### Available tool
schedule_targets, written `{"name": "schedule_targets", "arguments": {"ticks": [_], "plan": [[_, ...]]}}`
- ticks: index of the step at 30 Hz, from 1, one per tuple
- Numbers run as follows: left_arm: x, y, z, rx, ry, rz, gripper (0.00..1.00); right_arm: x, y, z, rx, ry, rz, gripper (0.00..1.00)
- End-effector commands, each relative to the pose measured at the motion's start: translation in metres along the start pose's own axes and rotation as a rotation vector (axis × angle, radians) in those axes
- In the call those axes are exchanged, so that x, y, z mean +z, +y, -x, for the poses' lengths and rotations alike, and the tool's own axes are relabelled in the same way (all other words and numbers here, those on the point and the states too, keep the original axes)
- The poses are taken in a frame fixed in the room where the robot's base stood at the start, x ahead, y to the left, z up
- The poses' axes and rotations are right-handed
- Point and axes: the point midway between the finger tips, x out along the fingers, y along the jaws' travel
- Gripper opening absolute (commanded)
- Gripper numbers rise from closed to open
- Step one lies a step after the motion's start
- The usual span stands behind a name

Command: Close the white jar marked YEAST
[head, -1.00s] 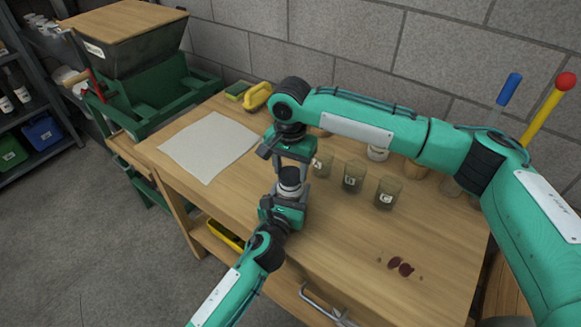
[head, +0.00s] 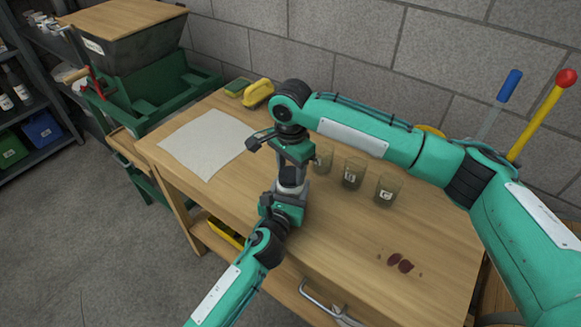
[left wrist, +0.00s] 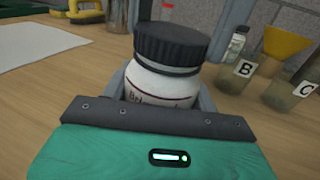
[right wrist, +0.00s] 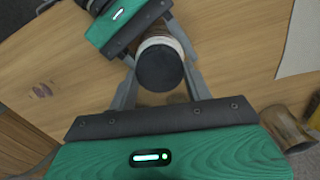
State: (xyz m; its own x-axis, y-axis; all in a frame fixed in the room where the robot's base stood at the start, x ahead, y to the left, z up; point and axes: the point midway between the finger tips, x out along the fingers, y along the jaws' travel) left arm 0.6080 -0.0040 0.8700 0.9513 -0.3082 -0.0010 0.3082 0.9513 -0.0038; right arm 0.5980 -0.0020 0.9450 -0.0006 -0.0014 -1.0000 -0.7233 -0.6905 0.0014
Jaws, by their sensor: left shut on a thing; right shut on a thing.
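The white jar (left wrist: 160,88) stands upright with a black ridged lid (left wrist: 172,46) on its mouth. My left gripper (head: 288,192) is shut around the jar body from the front. My right gripper (head: 291,166) points down from above, shut on the lid. In the right wrist view, its two fingers flank the lid (right wrist: 160,66). The lid sits on the jar, but I cannot tell how tightly. In the head view the grippers hide most of the jar.
Glass beakers marked B (head: 352,174) and C (head: 387,190) stand right of the grippers. A white cloth (head: 205,143) lies left. A yellow-handled brush (head: 257,94) is behind. Dark red stains (head: 400,263) mark the bench front, which is otherwise clear.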

Motion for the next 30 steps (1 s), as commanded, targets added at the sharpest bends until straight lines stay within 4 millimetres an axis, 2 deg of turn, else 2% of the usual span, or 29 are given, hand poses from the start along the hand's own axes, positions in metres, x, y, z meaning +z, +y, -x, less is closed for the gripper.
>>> {"name": "schedule_targets", "arguments": {"ticks": [12, 16, 21, 30], "plan": [[-0.0007, 0.0001, 0.0001, 0.000, 0.002, 0.000, 0.00, 0.0027, 0.0011, -0.0006, 0.002, -0.006, -0.746, 0.30], [-0.0007, 0.0001, 0.0002, 0.000, 0.002, 0.000, 0.00, 0.0027, 0.0012, 0.0000, 0.001, -0.005, -0.941, 0.30], [-0.0008, 0.0000, 0.0002, 0.000, 0.002, 0.000, 0.00, 0.0013, 0.0019, 0.0001, 0.001, -0.001, -1.066, 0.30], [-0.0009, 0.0001, 0.0002, 0.000, 0.002, 0.000, 0.00, 0.0009, 0.0018, 0.0004, 0.000, 0.000, -1.078, 0.30]]}}
